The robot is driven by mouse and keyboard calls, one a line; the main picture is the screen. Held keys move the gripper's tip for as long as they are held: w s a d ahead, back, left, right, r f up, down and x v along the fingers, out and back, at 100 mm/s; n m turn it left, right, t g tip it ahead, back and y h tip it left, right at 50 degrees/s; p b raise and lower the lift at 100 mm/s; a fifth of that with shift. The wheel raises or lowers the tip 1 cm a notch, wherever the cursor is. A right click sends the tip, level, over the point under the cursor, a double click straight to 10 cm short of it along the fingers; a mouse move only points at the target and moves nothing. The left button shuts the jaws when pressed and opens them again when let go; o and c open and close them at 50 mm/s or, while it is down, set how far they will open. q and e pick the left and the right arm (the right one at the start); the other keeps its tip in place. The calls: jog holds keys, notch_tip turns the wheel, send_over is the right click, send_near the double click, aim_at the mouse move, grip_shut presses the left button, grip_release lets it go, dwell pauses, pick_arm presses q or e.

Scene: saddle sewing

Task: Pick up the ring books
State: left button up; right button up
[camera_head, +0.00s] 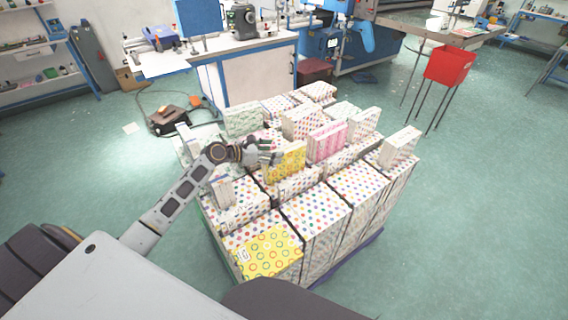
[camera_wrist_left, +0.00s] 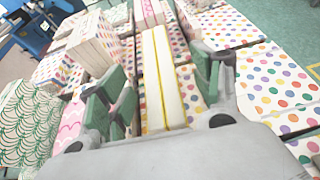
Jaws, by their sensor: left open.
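Yellow ring-patterned books (camera_head: 287,165) stand upright on the pile of patterned books, near its middle in the head view. My left gripper (camera_head: 269,151) is at their upper left end and partly hides them. In the left wrist view my left gripper (camera_wrist_left: 160,90) is open. Its green-padded fingers are either side of white page blocks with yellow edges (camera_wrist_left: 158,62), which look like the same books. I cannot tell whether the pads touch them. Another yellow ring-patterned cover (camera_head: 268,256) lies flat at the front left corner of the pile. My right gripper is not in view.
Pink patterned books (camera_head: 326,143) stand close to the right of the yellow ones. Polka-dot stacks (camera_head: 318,208) fill the pile's front. A white cabinet (camera_head: 245,80) and a red bin (camera_head: 449,66) stand behind. The green floor (camera_head: 480,220) to the right is clear.

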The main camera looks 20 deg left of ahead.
aim_at(284, 162)
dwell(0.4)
pick_arm(q)
jog(key=shift+a+x, duration=0.25)
jog(key=shift+x, duration=2.5)
jog(key=shift+f, duration=0.15)
grip_shut()
